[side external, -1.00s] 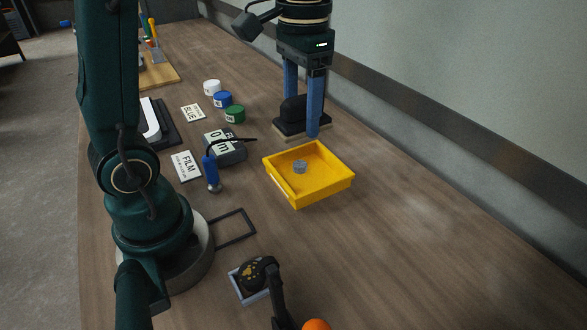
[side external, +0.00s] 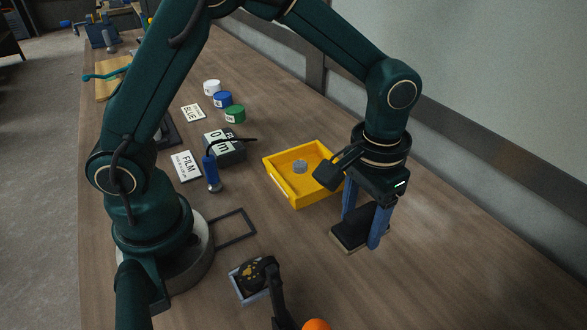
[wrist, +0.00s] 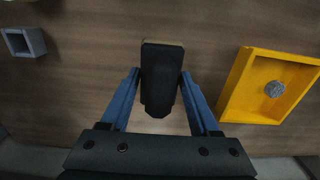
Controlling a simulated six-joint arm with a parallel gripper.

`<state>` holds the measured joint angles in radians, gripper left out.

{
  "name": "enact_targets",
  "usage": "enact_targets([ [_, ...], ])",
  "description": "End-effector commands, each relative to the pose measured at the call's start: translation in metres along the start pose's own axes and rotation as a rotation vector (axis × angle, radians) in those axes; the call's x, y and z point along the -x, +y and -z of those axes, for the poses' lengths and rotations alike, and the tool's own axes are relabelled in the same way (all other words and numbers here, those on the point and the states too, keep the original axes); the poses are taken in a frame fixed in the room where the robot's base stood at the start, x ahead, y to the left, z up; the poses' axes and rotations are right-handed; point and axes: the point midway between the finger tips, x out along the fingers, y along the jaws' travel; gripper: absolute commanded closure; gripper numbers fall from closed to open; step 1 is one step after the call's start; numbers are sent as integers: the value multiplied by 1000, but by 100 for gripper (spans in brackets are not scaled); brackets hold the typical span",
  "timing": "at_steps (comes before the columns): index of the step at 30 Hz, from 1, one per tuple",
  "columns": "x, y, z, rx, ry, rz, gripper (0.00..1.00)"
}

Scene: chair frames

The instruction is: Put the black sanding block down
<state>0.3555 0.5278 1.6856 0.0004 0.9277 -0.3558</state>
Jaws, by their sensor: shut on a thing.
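The black sanding block (side external: 352,235) has a dark handle on top and a pale edge along its underside. My gripper (side external: 362,226) has blue fingers, and they are shut on the block from either side. In the side external view the block is at the table surface or just above it, right of the yellow tray; I cannot tell if it touches. In the wrist view the block (wrist: 162,75) sits between the fingertips of my gripper (wrist: 160,82), its long side pointing away from the palm.
The yellow tray (side external: 284,187) with a grey round piece (side external: 300,167) inside is close behind the block. The wooden table right of the gripper is clear.

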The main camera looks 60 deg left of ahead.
Motion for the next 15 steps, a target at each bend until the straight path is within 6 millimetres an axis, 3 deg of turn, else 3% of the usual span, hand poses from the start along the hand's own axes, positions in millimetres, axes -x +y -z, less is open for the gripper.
enact_targets([
  [9,-37,1,0,1,-3,1,82],
  [15,-41,1,0,0,1,0,82],
])
